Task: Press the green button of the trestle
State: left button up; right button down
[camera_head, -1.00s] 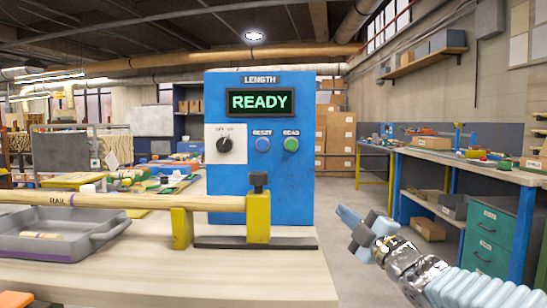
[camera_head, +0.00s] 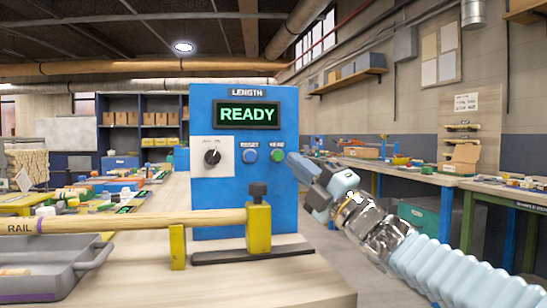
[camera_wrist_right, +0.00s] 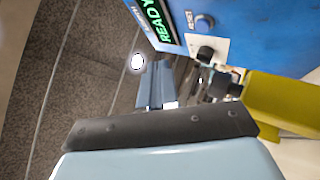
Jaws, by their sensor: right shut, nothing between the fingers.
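The trestle's blue panel (camera_head: 244,205) stands upright on the bench, with a lit READY display (camera_head: 247,115). The green button (camera_head: 277,155) is at its right edge, beside a blue RESET button (camera_head: 250,156) and a black knob (camera_head: 212,157). My right gripper (camera_head: 297,163) is shut and empty, its tips just right of the green button; I cannot tell whether they touch the panel. In the right wrist view my shut fingers (camera_wrist_right: 157,88) point toward the panel (camera_wrist_right: 255,30); the RESET button (camera_wrist_right: 204,22) shows, but I cannot make out the green one. My left gripper is out of view.
A wooden rail (camera_head: 140,220) rests on yellow supports (camera_head: 258,228) in front of the panel. A grey tray (camera_head: 45,268) sits at the left of the bench. To the right are a floor gap and another workbench (camera_head: 440,178).

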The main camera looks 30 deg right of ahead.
aim_at(278, 156)
jog(key=shift+w, duration=0.1)
jog(key=w+d+p, duration=0.2)
jog(key=w+p, duration=0.1)
jog(key=w, duration=0.5)
jog(key=shift+w, duration=0.25)
dwell(1.9)
jog(key=shift+w+d, duration=0.15)
jog(key=shift+w, duration=0.2)
